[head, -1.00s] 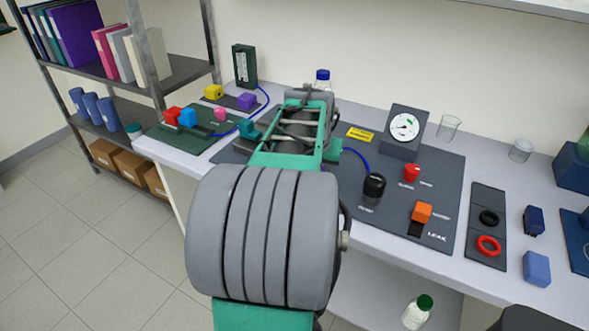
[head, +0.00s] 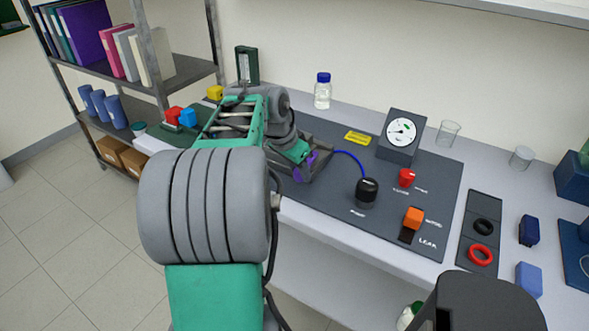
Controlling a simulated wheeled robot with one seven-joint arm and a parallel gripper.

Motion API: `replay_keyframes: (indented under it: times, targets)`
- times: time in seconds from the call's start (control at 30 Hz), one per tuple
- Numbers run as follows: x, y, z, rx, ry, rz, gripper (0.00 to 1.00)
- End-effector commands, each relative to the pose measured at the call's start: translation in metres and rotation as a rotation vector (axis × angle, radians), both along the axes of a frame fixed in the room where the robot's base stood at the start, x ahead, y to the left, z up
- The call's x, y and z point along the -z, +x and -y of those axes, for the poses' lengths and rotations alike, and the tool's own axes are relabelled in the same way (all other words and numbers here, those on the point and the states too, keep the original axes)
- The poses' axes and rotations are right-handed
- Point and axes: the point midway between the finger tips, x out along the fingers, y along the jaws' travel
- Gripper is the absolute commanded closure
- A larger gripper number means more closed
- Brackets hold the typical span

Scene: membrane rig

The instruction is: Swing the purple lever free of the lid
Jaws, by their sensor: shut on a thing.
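The purple lever (head: 299,174) shows as small purple patches at the end of my arm, at the left part of the dark rig panel. My gripper (head: 308,166) is shut on it, low over the panel. My fingers and wrist cover most of the lever, so its exact angle is hard to tell. The lid is hidden or cannot be told apart from the dark grey parts around my gripper.
The dark panel (head: 432,185) holds a gauge (head: 399,136), a black knob (head: 367,192), a red knob (head: 406,178) and an orange switch (head: 413,218). A blue tube (head: 351,158) runs beside my gripper. A capped bottle (head: 322,92) stands behind.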

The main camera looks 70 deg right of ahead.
Motion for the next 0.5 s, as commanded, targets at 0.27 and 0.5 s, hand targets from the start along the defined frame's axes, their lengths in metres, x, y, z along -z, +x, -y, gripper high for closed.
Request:
replay_keyframes:
  times: [0.27,0.5]
  targets:
    - [-0.0016,-0.0049,0.0006,0.018,-0.006,-0.002,0.65]
    - [-0.0004,0.0002,-0.0008,0.005,-0.002,-0.003,0.48]
